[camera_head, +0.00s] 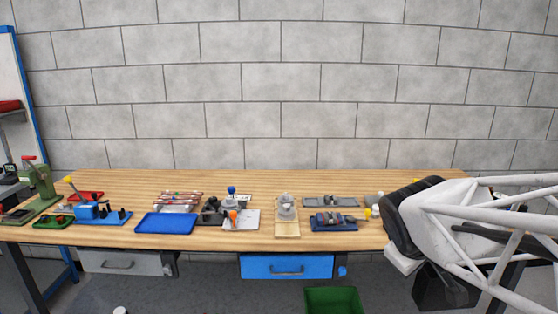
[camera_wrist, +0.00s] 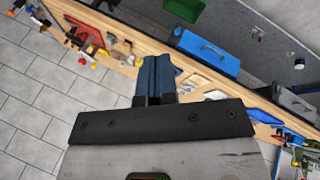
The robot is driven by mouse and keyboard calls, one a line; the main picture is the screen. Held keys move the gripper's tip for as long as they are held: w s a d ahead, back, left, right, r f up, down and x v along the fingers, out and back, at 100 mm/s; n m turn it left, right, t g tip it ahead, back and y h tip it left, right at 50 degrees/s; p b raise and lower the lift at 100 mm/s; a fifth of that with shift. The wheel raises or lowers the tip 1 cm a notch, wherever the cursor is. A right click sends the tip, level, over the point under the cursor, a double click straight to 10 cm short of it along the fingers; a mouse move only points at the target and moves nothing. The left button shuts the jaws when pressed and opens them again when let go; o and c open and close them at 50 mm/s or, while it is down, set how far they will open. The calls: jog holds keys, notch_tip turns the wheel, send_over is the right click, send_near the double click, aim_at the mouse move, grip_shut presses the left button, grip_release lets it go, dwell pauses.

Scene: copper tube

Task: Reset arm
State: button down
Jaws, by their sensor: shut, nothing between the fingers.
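My gripper (camera_wrist: 154,64) shows in the wrist view as two dark fingers side by side, closed together with nothing held between them. Beyond the fingertips, the wooden workbench crosses the picture at a slant, well away from them. In the camera_head view my white arm fills the right side, over and in front of the right end of the workbench (camera_head: 350,178). The fingers cannot be made out in that view. No object is in contact with the gripper.
A blue tray (camera_head: 165,223), a rack with thin rods (camera_head: 178,200), a wooden block fixture (camera_head: 287,228) and a dark blue fixture (camera_head: 333,220) stand on the bench. Drawers hang below, with a green bin (camera_head: 333,300) on the floor. The bench's back strip is clear.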

jog(key=s+a+f+m+g+y, duration=0.2)
jog(key=s+a+m, duration=0.3)
jog(key=s, duration=0.7)
jog(key=shift+s+a+f+m+y, duration=0.2)
jog(key=shift+a+f+m+y, duration=0.2)
jog(key=shift+a+y, duration=0.45)
jog(key=shift+a, duration=0.1)
